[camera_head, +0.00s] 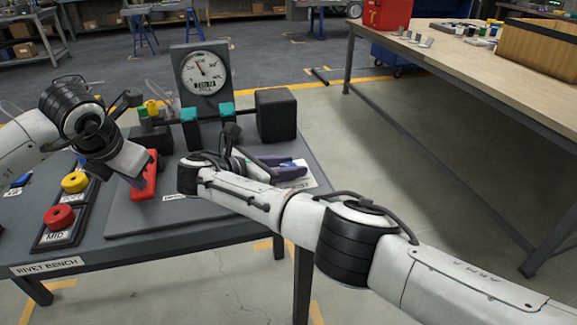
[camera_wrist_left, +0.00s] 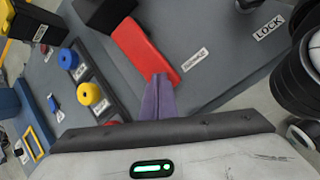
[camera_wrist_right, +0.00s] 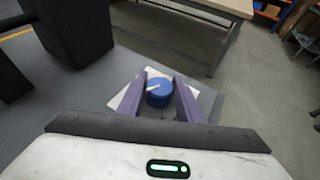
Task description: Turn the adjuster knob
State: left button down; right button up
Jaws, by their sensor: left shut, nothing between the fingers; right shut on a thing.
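The adjuster knob is a round blue knob (camera_wrist_right: 159,88) with a white pointer line, on a white plate (camera_wrist_right: 122,100). In the right wrist view it sits between the purple fingers of my right gripper (camera_wrist_right: 160,98), which is shut on it. In the head view my right gripper (camera_head: 287,170) is at the right part of the grey board, and the knob is largely hidden there. My left gripper (camera_wrist_left: 158,96) is shut and empty, its fingertips beside or over the end of a red bar (camera_wrist_left: 145,50). The red bar also shows in the head view (camera_head: 146,178).
A gauge with a white dial (camera_head: 205,70) stands at the back of the board, with a dark block (camera_head: 276,115) to its right. Red (camera_head: 59,217) and yellow (camera_head: 75,182) buttons lie at the left. A wooden-topped table (camera_head: 450,50) is at the right.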

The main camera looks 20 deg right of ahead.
jog(key=o, duration=1)
jog(key=shift+d+r, duration=0.1)
jog(key=shift+o, duration=0.2)
notch_tip(320, 180, up, 10)
